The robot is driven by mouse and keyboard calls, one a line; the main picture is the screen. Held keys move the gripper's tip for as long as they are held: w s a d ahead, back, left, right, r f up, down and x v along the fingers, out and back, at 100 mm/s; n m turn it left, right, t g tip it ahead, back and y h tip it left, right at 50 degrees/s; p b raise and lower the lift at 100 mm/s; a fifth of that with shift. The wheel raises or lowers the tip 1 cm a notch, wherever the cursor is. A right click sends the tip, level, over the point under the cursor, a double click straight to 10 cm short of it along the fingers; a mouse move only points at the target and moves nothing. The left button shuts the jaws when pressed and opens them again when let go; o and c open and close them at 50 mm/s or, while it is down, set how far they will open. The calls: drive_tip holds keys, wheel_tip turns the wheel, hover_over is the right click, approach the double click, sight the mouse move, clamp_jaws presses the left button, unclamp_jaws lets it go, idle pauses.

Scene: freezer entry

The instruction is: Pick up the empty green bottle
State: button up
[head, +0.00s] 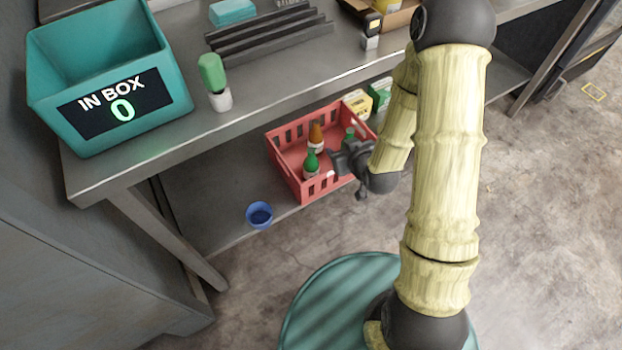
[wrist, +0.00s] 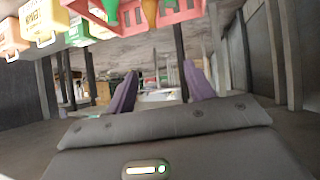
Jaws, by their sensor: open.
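A red crate (head: 288,165) on the lower shelf holds a green bottle (head: 311,164) near its front and a second green bottle (head: 349,137) further right, partly hidden by my gripper. I cannot tell which is empty. My gripper (head: 338,162) is open and looks empty, at the crate's front right side, right of the front green bottle. In the wrist view, my gripper's two purple fingers (wrist: 160,88) are spread apart with nothing between them. The crate (wrist: 130,22) is at the top edge there, with the green bottle (wrist: 110,8) cut off by the frame.
An orange-brown bottle (head: 316,138) stands in the crate. A blue cup (head: 259,215) sits left of it on the shelf. Yellow and green boxes (head: 368,100) stand behind. The tabletop (head: 270,85) overhangs the shelf and carries a teal IN BOX (head: 110,65) and a green-capped bottle (head: 213,80).

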drive_tip(key=s+a+f+t+y+b, duration=0.1)
drive_tip(key=a+f+t+y+b, duration=0.1)
drive_tip(key=f+b, duration=1.1)
wheel_tip(320, 180, down, 4)
drive_tip(key=shift+s+a+m+t, duration=0.25)
drive_tip(key=shift+a+t, duration=0.35)
drive_tip(key=shift+t, duration=0.6)
drive_tip(key=shift+w, duration=0.1)
drive_tip(key=shift+f, duration=0.1)
drive_tip(key=b, duration=1)
approach(312, 157)
drive_tip(key=shift+w+a+f, duration=0.15)
drive_tip(key=shift+w, duration=0.3)
drive_tip(key=b+x, duration=0.1)
drive_tip(key=x, duration=0.6)
drive_tip(key=shift+b, duration=0.35)
drive_tip(key=shift+w+a, duration=0.1)
